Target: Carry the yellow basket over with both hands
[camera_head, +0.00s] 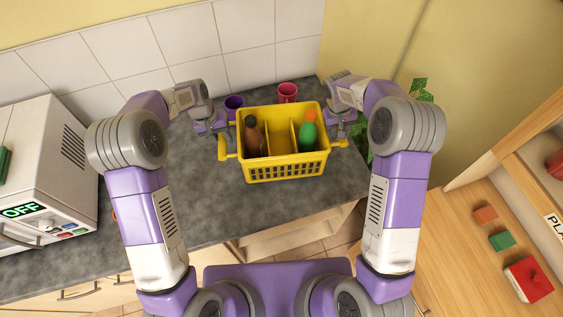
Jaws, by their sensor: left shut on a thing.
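The yellow basket (286,171) is upright over the grey counter, with a handle on each side. I cannot tell whether its base touches the counter. It has dividers, with a brown bottle (254,135) in the left compartment and a green bottle with an orange top (308,133) in the right one. My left gripper (222,133) is at the basket's left handle, shut on it. My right gripper (341,131) is at the right handle; its fingers are too small and partly hidden to tell whether they are shut.
A white appliance (50,165) reading OFF is at the left. The grey counter (215,215) is clear in front. A wooden shelf with coloured blocks (502,241) is at the right.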

